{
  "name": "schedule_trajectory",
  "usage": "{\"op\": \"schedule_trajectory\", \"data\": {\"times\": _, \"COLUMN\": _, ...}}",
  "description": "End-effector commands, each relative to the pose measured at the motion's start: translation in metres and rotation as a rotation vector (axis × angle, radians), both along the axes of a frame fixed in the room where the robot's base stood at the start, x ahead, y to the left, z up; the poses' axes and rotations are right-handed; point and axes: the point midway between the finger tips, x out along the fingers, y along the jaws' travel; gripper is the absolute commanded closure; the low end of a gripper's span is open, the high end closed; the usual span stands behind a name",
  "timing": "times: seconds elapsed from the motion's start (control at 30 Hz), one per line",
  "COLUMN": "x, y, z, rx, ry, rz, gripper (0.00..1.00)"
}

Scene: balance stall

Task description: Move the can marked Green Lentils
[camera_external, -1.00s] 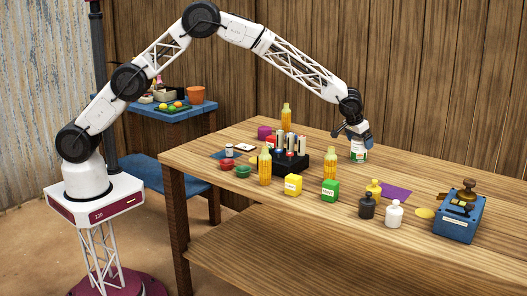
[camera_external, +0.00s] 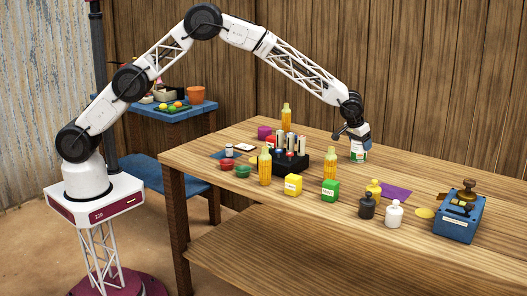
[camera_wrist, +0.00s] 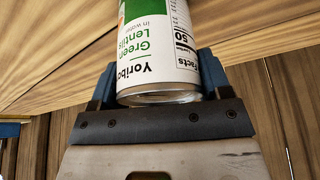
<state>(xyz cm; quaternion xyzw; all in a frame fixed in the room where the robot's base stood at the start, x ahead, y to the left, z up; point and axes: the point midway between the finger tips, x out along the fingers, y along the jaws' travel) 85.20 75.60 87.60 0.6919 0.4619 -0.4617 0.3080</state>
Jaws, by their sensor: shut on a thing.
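The can marked Green Lentils (camera_wrist: 160,50) is white and green, and its label reads upside down in the wrist view. My gripper (camera_wrist: 160,92) is shut on it, with a blue finger on each side. In the external view the can (camera_external: 358,153) is upright at the back right part of the table, below my gripper (camera_external: 357,138). I cannot tell whether its base touches the table.
A purple mat (camera_external: 394,192), small bottles (camera_external: 394,213) and a blue device (camera_external: 458,218) lie nearer the front right.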

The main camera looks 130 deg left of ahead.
Motion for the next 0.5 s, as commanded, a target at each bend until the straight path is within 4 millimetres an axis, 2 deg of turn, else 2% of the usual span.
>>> {"op": "schedule_trajectory", "data": {"times": 0.27, "x": -0.003, "y": 0.000, "z": 0.000, "rx": 0.000, "ry": 0.000, "rz": 0.000, "gripper": 0.63}}
{"op": "schedule_trajectory", "data": {"times": 0.5, "x": -0.013, "y": 0.000, "z": 0.001, "rx": 0.000, "ry": 0.000, "rz": 0.001, "gripper": 0.63}}
